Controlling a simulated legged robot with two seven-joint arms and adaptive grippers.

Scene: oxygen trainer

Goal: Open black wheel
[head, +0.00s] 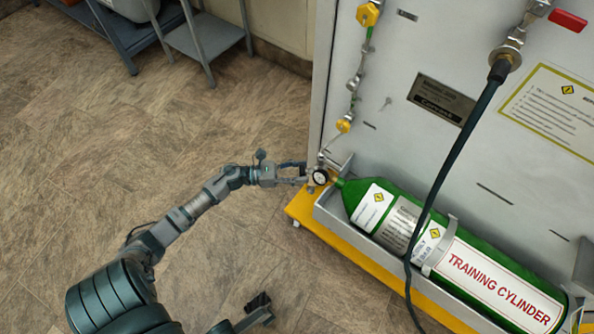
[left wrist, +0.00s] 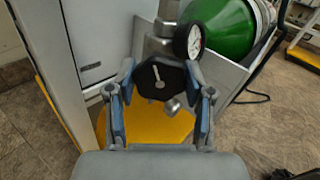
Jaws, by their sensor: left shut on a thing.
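The black wheel (left wrist: 160,82) is a dark faceted knob with a light mark on its face. It is on the valve at the neck of the green cylinder (head: 375,208), beside a round white-faced gauge (head: 320,177). My left gripper (head: 296,172) reaches the valve from the left. In the left wrist view its two fingers (left wrist: 160,98) are on either side of the wheel, shut on it. In the head view the wheel is hard to make out between the fingers. A dark part that looks like my right gripper (head: 250,312) shows at the bottom edge, partly cut off.
The cylinder lies in a metal cradle on a yellow base (head: 303,207) against a grey panel (head: 440,60). A black hose (head: 455,150) hangs across the cylinder. A metal cart (head: 205,45) stands at the top left. The floor on the left is clear.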

